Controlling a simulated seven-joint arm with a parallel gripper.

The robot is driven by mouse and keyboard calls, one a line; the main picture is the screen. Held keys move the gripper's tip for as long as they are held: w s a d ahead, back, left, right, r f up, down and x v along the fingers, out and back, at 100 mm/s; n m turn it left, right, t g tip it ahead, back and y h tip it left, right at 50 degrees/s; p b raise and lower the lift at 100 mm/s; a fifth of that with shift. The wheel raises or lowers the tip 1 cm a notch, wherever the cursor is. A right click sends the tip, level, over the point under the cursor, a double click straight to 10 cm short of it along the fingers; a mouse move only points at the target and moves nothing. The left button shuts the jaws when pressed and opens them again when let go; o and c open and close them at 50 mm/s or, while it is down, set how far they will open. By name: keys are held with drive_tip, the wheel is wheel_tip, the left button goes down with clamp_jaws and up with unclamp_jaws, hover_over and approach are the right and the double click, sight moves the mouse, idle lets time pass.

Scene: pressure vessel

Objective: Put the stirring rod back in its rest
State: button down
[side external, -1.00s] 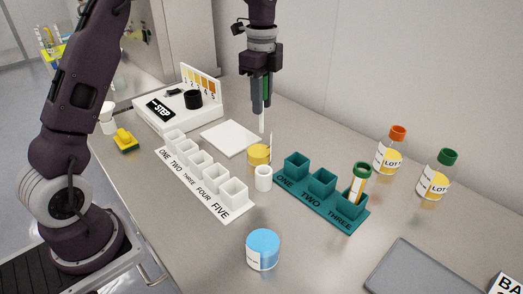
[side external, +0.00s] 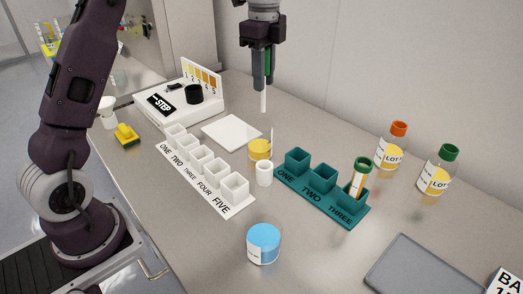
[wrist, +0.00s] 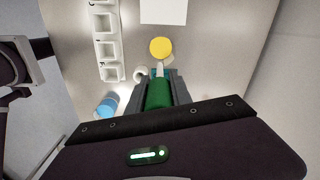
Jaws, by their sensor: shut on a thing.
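My gripper (side external: 262,82) is shut on the stirring rod (side external: 263,101), a thin white rod hanging upright below the fingers, above the bench. In the wrist view the rod's pale tip (wrist: 160,69) shows beyond the jaws, with a green piece (wrist: 158,94) between them. A small white open cup (side external: 264,173), which may be the rest, stands on the bench below the gripper. It also shows left of the rod tip in the wrist view (wrist: 141,73). A yellow round container (side external: 259,150) stands just behind the cup, with a thin upright piece beside it.
A white numbered rack (side external: 206,176) lies left of the cup and a teal rack (side external: 322,195) right, holding a green-capped tube (side external: 359,178). A blue-lidded jar (side external: 263,244) stands in front. A white square plate (side external: 231,133) lies behind. Two bottles (side external: 391,148) (side external: 437,172) stand at right.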

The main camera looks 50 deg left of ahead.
drive_tip(key=s+d+f, duration=0.5)
drive_tip(key=s+d, duration=0.1)
drive_tip(key=d, duration=0.1)
wheel_tip(320, 180, down, 10)
drive_tip(key=shift+r, duration=0.25)
drive_tip(key=shift+f, duration=0.1)
drive_tip(key=c, duration=1.2)
unclamp_jaws()
drive_tip(key=shift+o, duration=0.2)
